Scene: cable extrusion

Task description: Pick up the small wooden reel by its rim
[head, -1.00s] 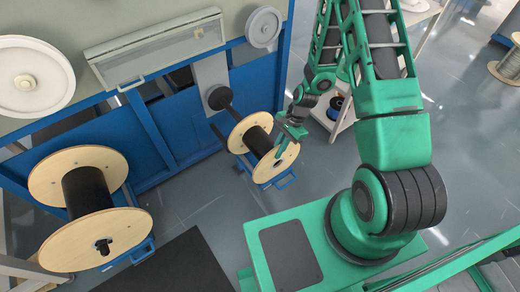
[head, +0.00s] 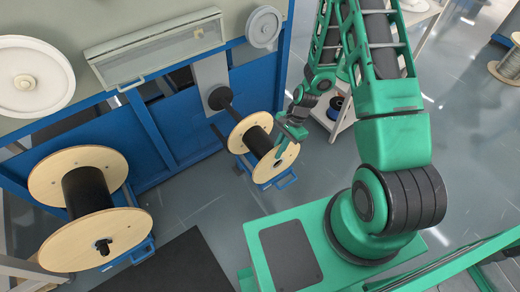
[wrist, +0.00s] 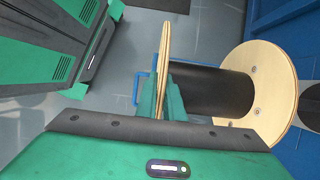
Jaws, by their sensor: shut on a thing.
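The small wooden reel (head: 248,141) has two pale wooden discs and a black wound core, and it lies with its axis level beside the blue machine. In the wrist view its near disc (wrist: 165,50) is seen edge-on, and the black core (wrist: 215,90) and far disc (wrist: 268,75) show to the right. My gripper (head: 282,145) is at the upper rim of the near disc. In the wrist view my gripper (wrist: 165,95) has its green fingers on both sides of that rim, shut on it. The fingertips are partly hidden by the disc.
A large wooden reel (head: 120,240) with a black core stands at the left. The blue machine (head: 150,130) is behind both reels. A blue stand (head: 286,180) shows under the small reel. A shelf with a reel (head: 335,108) is behind my arm. Grey floor (head: 190,195) is clear between the reels.

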